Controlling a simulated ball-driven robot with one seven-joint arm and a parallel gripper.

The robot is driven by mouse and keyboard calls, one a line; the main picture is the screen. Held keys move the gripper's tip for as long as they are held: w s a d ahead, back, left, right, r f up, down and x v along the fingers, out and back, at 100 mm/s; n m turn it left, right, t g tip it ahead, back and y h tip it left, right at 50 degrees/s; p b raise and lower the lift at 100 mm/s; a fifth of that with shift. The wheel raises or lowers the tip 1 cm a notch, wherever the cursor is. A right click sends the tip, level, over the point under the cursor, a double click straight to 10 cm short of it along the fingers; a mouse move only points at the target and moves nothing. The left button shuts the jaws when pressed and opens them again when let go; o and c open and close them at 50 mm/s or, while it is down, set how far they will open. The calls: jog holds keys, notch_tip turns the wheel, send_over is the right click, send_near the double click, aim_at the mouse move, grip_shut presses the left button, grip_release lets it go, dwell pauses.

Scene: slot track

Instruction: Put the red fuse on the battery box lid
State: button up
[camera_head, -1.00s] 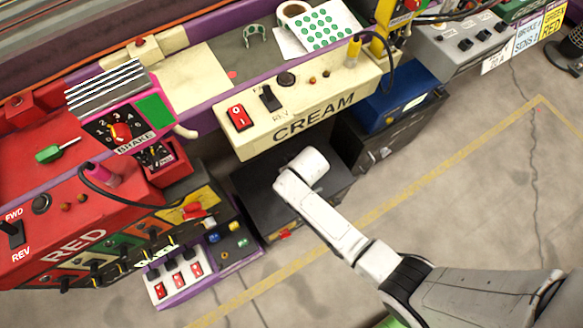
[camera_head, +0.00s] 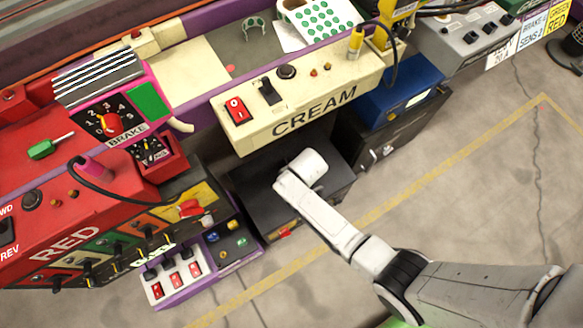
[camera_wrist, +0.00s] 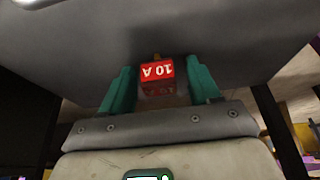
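The red fuse (camera_wrist: 157,71), marked "10 A" upside down, shows in the wrist view between the two teal fingers of my gripper (camera_wrist: 162,88). A broad grey surface (camera_wrist: 235,45) lies beyond the fuse in the wrist view.
The cream control panel (camera_head: 310,112) overhangs the dark box. A red panel (camera_head: 65,243) and a purple switch box (camera_head: 180,278) stand at the left. A blue box (camera_head: 405,95) on a black case is at the right. Open floor lies at the right.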

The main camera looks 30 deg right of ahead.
jog(key=shift+r, duration=0.1)
jog(key=p+v, duration=0.5)
jog(key=v, duration=0.7)
jog(key=shift+p, duration=0.35)
jog(key=shift+s+r, duration=0.1)
jog(key=shift+s, duration=0.05)
jog(key=s+d+r+g, duration=0.1)
jog(key=s+d+r, duration=0.3)
jog(key=s+r, duration=0.3)
jog(key=s+d+r+g, duration=0.2)
jog(key=s+d+r, duration=0.2)
jog(key=s+r, duration=0.3)
jog(key=s, duration=0.4)
jog(key=shift+s+r, duration=0.25)
jog(key=shift+s, duration=0.05)
